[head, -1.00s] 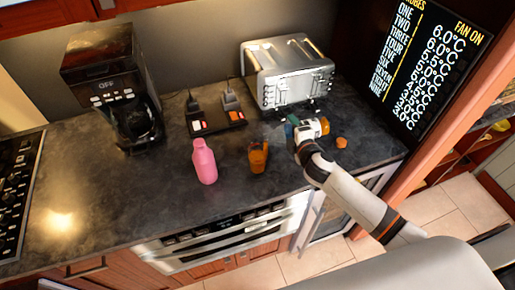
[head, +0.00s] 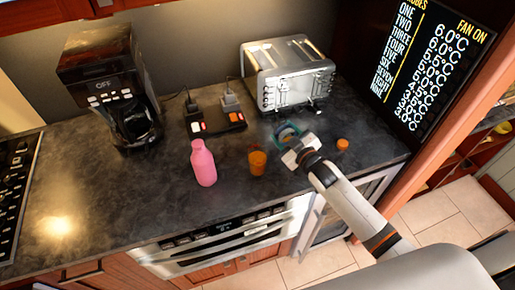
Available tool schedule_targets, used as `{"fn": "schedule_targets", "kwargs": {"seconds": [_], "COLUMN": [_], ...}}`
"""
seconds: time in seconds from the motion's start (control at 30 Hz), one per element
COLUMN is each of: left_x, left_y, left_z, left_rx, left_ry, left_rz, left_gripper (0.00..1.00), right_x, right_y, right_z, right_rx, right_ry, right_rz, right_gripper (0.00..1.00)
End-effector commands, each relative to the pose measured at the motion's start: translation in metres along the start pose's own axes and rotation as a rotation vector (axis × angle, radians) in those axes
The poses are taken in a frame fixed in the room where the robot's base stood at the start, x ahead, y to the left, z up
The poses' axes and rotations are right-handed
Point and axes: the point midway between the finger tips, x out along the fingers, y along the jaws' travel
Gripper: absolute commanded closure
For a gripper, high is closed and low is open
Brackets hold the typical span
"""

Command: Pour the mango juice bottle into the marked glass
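A pink bottle (head: 203,164) stands upright on the dark counter, left of centre. No label is readable, so I cannot tell which thing is the mango juice bottle. My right gripper (head: 296,146) is just in front of the teal-rimmed thing, right of the orange cup. Its fingers are too small and unclear to tell open from shut. My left gripper is not in view.
A small orange piece (head: 342,144) lies right of my gripper. A toaster (head: 289,73), a power strip (head: 217,122) and a coffee maker (head: 113,90) stand along the back. The counter's left middle (head: 100,195) is clear.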

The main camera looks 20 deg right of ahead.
Motion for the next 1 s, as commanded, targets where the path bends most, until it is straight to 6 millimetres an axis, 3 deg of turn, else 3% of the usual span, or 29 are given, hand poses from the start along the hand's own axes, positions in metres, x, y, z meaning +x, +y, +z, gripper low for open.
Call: {"fn": "schedule_targets", "kwargs": {"seconds": [0.2, 0.47, 0.73, 1.0], "left_x": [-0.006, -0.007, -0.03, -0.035], "left_y": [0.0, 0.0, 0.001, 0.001], "left_z": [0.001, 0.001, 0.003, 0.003], "left_rx": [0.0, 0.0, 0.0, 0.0], "left_ry": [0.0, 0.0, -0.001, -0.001], "left_rz": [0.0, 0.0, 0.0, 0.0], "left_gripper": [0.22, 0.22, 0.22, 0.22], "right_x": [-0.001, -0.001, -0.004, -0.006], "right_y": [-0.002, -0.003, -0.014, -0.021], "right_z": [0.024, 0.025, 0.046, 0.059], "right_rx": [0.373, 0.371, 0.368, 0.367], "right_ry": [-0.101, -0.1, -0.1, -0.099], "right_rz": [0.0, 0.0, 0.0, 0.0], "right_gripper": [0.81, 0.81, 0.81, 0.81]}}
